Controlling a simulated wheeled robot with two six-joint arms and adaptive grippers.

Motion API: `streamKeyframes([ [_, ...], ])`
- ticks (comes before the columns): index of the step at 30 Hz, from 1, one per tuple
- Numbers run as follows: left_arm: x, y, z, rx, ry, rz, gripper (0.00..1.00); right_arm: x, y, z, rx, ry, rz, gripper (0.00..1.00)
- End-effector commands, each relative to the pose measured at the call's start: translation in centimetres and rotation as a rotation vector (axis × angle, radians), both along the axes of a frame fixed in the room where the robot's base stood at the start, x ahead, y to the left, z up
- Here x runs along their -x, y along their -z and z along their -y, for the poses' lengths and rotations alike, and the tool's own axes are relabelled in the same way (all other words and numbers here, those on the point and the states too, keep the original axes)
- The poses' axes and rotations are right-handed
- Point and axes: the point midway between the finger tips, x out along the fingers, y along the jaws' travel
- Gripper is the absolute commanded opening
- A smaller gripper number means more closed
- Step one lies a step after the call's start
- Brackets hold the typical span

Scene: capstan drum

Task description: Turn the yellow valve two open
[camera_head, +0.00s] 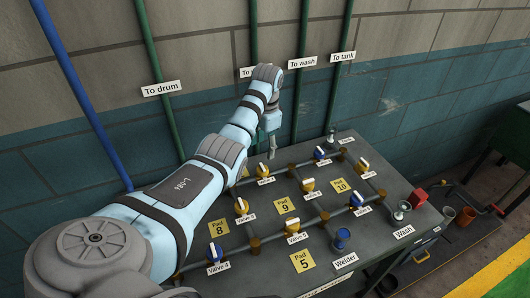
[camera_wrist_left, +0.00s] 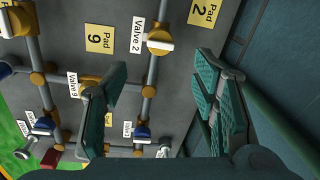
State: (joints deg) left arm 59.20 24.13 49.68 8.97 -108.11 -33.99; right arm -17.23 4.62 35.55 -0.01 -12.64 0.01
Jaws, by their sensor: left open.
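The yellow valve two (camera_head: 263,170) sits on the pipe at the back of the grey bench, with its label just in front. In the left wrist view the yellow valve two (camera_wrist_left: 159,36) shows a white handle lying across the pipe, near the top and beyond the fingertips. My left gripper (camera_head: 271,148) hangs above and close to this valve in the head view. In the left wrist view my left gripper (camera_wrist_left: 162,75) is open and empty, with a finger on each side of the pipe line. It does not touch the valve there. My right gripper is not in view.
Other yellow valves (camera_head: 307,185) and blue valves (camera_head: 216,252) sit on the same pipes. Yellow pads (camera_head: 282,205) mark the bench top. Green vertical pipes (camera_head: 301,95) run down the wall behind. A blue welder piece (camera_head: 341,238) stands at the bench's front right.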

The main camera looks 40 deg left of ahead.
Motion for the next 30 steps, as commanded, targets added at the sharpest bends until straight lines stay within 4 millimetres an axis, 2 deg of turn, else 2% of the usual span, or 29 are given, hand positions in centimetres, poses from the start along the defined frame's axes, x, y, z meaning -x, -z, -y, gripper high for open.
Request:
streamKeyframes([
  [1,0.1,1.7,0.0,0.002,0.001,-0.007,0.54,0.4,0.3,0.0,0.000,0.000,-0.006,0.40],
  [3,0.0,3.8,-0.2,0.002,0.001,-0.007,0.54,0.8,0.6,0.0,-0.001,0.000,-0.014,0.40],
  [9,-0.1,8.6,-0.6,0.002,-0.001,-0.004,0.54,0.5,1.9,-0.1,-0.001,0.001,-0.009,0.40],
  [14,-0.2,10.0,-0.7,0.001,-0.001,-0.002,0.54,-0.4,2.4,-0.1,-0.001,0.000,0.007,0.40],
  [22,-0.2,10.0,-0.8,0.001,-0.001,-0.001,0.54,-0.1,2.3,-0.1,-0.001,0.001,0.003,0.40],
  [30,-0.2,10.0,-0.7,0.002,-0.001,-0.001,0.12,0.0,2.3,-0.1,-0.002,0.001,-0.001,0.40],
])
